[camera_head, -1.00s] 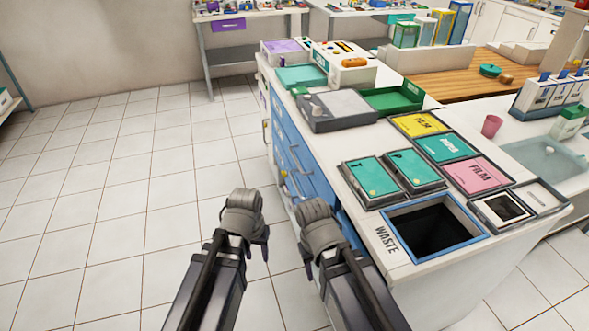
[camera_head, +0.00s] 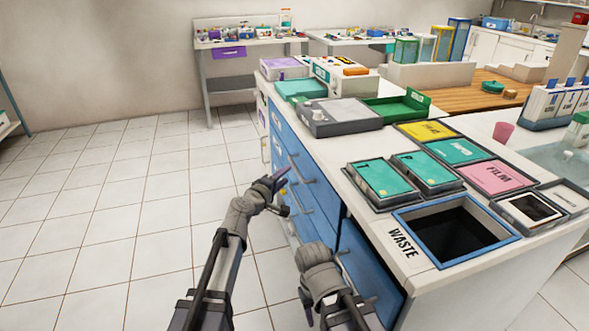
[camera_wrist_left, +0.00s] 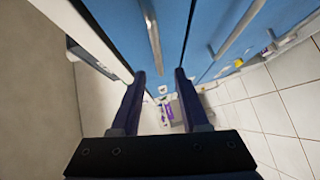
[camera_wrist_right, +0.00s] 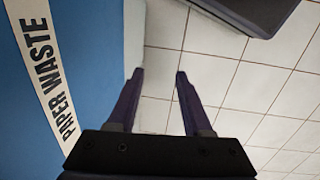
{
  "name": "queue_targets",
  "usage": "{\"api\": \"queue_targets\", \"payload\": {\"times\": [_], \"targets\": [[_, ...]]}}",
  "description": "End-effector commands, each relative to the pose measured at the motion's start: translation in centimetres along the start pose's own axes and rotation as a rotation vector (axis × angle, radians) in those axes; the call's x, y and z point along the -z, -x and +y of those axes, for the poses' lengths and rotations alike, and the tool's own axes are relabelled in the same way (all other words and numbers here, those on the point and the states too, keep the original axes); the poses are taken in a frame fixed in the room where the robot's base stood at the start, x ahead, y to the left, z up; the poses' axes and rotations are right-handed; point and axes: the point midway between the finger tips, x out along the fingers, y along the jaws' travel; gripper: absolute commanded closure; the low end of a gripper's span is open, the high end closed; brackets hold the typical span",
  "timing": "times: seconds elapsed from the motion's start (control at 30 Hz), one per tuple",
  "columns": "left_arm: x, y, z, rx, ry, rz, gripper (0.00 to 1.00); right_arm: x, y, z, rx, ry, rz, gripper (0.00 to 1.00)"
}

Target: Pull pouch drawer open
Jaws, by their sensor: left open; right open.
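The blue drawer fronts (camera_head: 307,192) with bar handles run along the left side of the white-topped counter. I cannot tell which drawer is the pouch drawer. My left gripper (camera_head: 279,181) is open and empty, close to the drawer fronts. In the left wrist view its two fingers (camera_wrist_left: 160,75) are apart, with blue fronts and a metal handle (camera_wrist_left: 151,30) beyond them. My right gripper is open in the right wrist view (camera_wrist_right: 156,75), with floor tiles between its fingers. It is beside a blue panel labelled PAPER WASTE (camera_wrist_right: 50,75). In the head view its fingers are mostly hidden.
The white counter top (camera_head: 350,220) carries a waste opening (camera_head: 405,215), film boxes, teal cases (camera_head: 381,180), a grey device (camera_head: 340,117) and a green tray (camera_head: 395,106). The tiled floor (camera_head: 120,210) to the left is clear.

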Motion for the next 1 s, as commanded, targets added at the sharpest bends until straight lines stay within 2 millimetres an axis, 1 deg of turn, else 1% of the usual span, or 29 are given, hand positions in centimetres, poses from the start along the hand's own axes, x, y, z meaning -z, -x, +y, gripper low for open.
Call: {"api": "queue_targets", "payload": {"times": [0.2,0.33,0.47,0.7,0.8,0.9,1.0], "targets": [[0.2,-0.2,0.2,-0.007,0.014,0.009,0.55,0.0,0.0,0.0,0.0,0.0,0.0,0.5],[0.2,-1.0,0.1,-0.007,0.012,0.008,0.55,0.0,-0.2,0.0,0.0,0.0,0.0,0.5],[0.3,-2.5,0.1,-0.006,0.011,0.007,0.55,0.0,-0.4,0.0,-0.001,0.0,0.0,0.5],[0.3,-6.3,0.1,-0.006,0.011,0.006,0.55,0.1,-1.0,-0.1,-0.002,0.0,0.0,0.5],[0.3,-7.5,0.1,-0.006,0.01,0.007,0.55,0.1,-1.1,-0.1,-0.002,0.001,0.0,0.5],[0.3,-7.9,0.1,-0.006,0.01,0.007,0.55,0.1,-1.2,-0.1,-0.002,0.001,0.0,0.5],[0.2,-7.9,0.2,-0.006,0.01,0.008,0.55,0.1,-1.1,-0.1,-0.002,0.001,0.0,0.5]]}}
